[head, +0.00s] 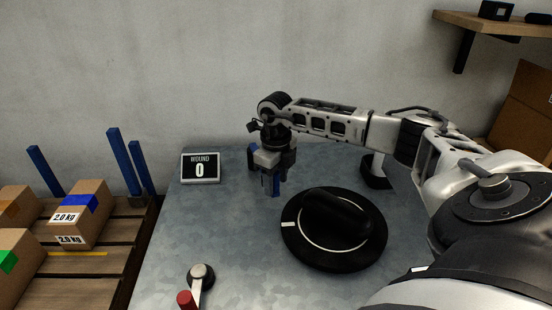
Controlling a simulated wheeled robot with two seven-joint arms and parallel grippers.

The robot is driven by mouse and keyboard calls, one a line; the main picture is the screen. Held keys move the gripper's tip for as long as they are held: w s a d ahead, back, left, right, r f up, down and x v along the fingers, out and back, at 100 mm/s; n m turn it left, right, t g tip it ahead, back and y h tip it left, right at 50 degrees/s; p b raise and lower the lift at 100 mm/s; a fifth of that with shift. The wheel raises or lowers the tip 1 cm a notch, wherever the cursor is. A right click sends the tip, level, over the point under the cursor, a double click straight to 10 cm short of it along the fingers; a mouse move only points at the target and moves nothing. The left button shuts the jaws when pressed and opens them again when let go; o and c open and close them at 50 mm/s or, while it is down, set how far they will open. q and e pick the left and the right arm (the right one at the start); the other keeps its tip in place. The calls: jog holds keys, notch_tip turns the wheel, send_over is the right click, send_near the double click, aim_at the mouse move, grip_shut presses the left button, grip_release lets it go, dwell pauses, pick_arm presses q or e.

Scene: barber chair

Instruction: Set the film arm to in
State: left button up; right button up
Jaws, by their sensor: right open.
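No part is labelled as the film arm. A short pale lever with a red grip (186,299) and a round pivot (201,274) stands at the front left of the grey metal table (235,235). A black disc (300,254) with a raised black bar across it and a white mark sits right of the table's middle. My right gripper (265,176) is open and empty, pointing down above the back of the table, behind and left of the disc. It is well away from the lever. My left gripper is not in view.
A small display (200,168) reading "WOUND 0" stands at the table's back left. A white post with a black base (376,172) is partly hidden behind my right arm. Cartons (77,213) sit on a wooden pallet at left. The table between display and lever is clear.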

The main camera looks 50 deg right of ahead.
notch_tip(320, 180, up, 16)
dwell(0.5)
jog(key=shift+f, duration=0.1)
dwell(0.4)
